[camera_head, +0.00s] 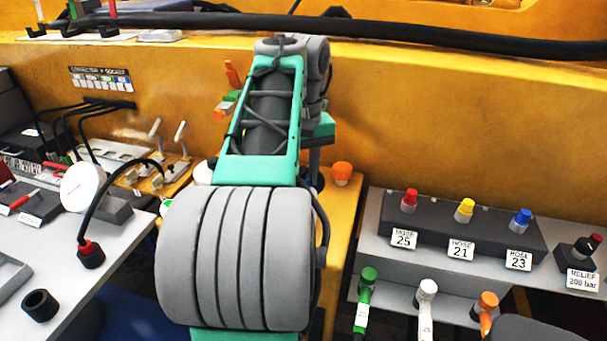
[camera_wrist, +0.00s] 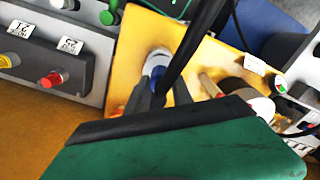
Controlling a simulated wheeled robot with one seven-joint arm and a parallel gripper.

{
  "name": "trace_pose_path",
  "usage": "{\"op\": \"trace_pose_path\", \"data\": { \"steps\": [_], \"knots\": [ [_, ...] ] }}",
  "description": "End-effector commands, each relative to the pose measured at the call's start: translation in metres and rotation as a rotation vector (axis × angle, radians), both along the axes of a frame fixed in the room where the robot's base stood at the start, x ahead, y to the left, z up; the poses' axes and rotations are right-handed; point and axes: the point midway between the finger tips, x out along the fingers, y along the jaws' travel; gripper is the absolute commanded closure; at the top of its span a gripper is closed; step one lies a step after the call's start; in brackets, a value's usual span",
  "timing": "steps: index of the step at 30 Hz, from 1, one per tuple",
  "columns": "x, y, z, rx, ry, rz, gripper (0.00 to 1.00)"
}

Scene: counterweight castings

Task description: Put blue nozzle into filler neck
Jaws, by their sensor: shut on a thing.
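My gripper (camera_wrist: 160,88) shows in the wrist view with its two grey fingers closed around the blue nozzle (camera_wrist: 158,72). A black hose crosses in front of it. A pale round ring (camera_wrist: 158,56) lies just beyond the blue nozzle, over the yellow surface. It looks like the filler neck, but I cannot tell whether the nozzle is inside it or only above it.
An orange cap (camera_head: 342,172) stands on the yellow ledge beside my arm. A dark block (camera_head: 470,238) with red, yellow and blue fittings sits at right, above green, white and orange hose ends. A grey bench (camera_head: 90,285) with a dial gauge (camera_head: 82,187) is at left.

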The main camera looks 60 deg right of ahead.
Motion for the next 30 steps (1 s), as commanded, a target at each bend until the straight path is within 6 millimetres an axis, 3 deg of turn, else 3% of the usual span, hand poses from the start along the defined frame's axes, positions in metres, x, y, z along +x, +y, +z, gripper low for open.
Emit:
{"op": "trace_pose_path", "data": {
  "steps": [30],
  "knots": [
    [0.0, 0.0, -0.01, -0.001, -0.001, -0.001, 1.0]
  ]
}}
